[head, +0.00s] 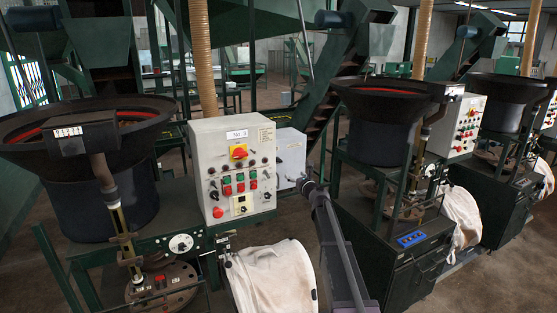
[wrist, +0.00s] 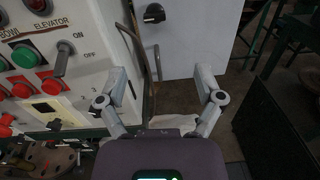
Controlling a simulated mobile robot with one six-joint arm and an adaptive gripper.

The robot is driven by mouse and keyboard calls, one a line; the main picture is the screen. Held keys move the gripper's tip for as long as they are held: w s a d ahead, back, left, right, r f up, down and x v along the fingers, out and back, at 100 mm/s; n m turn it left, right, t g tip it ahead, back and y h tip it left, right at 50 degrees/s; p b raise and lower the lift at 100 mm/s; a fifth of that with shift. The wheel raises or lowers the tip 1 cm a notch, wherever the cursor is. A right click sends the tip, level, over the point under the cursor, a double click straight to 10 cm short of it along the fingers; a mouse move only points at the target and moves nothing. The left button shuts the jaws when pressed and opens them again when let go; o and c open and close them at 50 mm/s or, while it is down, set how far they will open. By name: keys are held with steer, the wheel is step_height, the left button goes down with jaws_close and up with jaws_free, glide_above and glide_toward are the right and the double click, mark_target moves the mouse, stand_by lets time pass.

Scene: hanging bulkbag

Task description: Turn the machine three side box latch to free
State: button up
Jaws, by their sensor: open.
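Machine three's control box (head: 234,135) carries a "No.3" label. The pale grey side box (head: 290,148) is at its right. In the wrist view, the side box's flat face (wrist: 198,42) fills the top middle. Its latch (wrist: 154,13), a small black knob with a grip lying roughly sideways, is near the top edge. In the head view I cannot make the latch out clearly. My gripper (head: 304,183) is close in front of the side box's lower part. In the wrist view my gripper (wrist: 162,82) is open and empty, its fingers apart below the latch, not touching it.
The control panel (wrist: 55,65) with buttons and a grey lever switch (wrist: 63,58) is close left of my fingers. A thin curved cable (wrist: 143,55) hangs between panel and side box. A white bag (head: 270,280) hangs below, and a dark green cabinet (head: 400,265) stands at right.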

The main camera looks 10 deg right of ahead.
mark_target(279, 161)
steer(key=shift+w+a+n+y, duration=0.2)
steer(key=shift+n+y, duration=0.1)
steer(key=shift+n, duration=0.3)
steer(key=x, duration=1.3)
steer(key=shift+w+a+f, duration=0.1)
steer(key=shift+w+a, duration=0.05)
steer(key=shift+w, duration=0.2)
steer(key=c, duration=1.1)
